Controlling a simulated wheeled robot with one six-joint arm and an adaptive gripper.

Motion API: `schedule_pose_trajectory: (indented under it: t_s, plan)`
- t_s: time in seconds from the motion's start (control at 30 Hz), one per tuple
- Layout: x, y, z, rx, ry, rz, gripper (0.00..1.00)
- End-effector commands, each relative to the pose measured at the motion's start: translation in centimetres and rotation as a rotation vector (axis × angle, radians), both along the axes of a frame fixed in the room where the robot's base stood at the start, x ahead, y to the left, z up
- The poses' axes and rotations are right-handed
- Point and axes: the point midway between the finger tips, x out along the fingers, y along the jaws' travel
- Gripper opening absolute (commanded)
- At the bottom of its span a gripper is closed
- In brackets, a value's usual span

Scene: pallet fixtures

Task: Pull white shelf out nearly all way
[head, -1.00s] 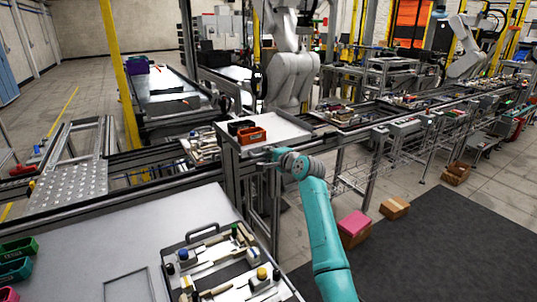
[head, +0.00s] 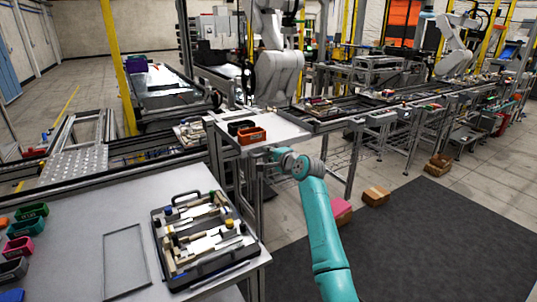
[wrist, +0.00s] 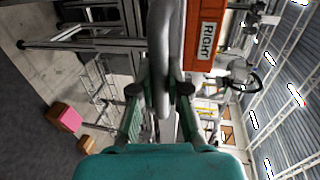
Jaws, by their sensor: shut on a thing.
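The white shelf (head: 285,128) is a flat panel in the line of fixtures in the middle of the head view. A black bin (head: 240,127) and an orange bin (head: 251,135) stand at its near left end. My gripper (head: 264,154) is at the shelf's near side, below its edge. In the wrist view my gripper (wrist: 160,88) is shut on a grey rounded handle bar (wrist: 162,50) that runs between its two fingers. The orange bin, marked RIGHT, shows close beyond the bar (wrist: 205,30). The shelf's far end and its rails cannot be made out.
A workbench (head: 80,230) with an open tool case (head: 157,240) and coloured bins is at the lower left. Cardboard boxes (head: 376,196) and a pink box (head: 340,215) lie on the floor to the right. The dark mat (head: 430,250) is clear.

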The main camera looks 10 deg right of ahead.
Motion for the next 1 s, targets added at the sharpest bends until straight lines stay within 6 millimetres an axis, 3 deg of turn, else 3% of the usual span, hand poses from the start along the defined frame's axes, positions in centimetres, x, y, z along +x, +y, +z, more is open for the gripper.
schedule_pose_trajectory:
  t_s: [0.47,0.5,0.57,1.0]
  plan:
    - [-0.01,0.05,-0.12,0.000,0.002,0.001,0.00]
    - [-0.01,0.05,-0.11,0.000,0.002,0.001,0.25]
    - [0.00,0.04,-0.09,0.000,0.002,0.001,0.40]
    - [-0.54,-0.19,0.11,0.000,-0.001,0.000,0.41]
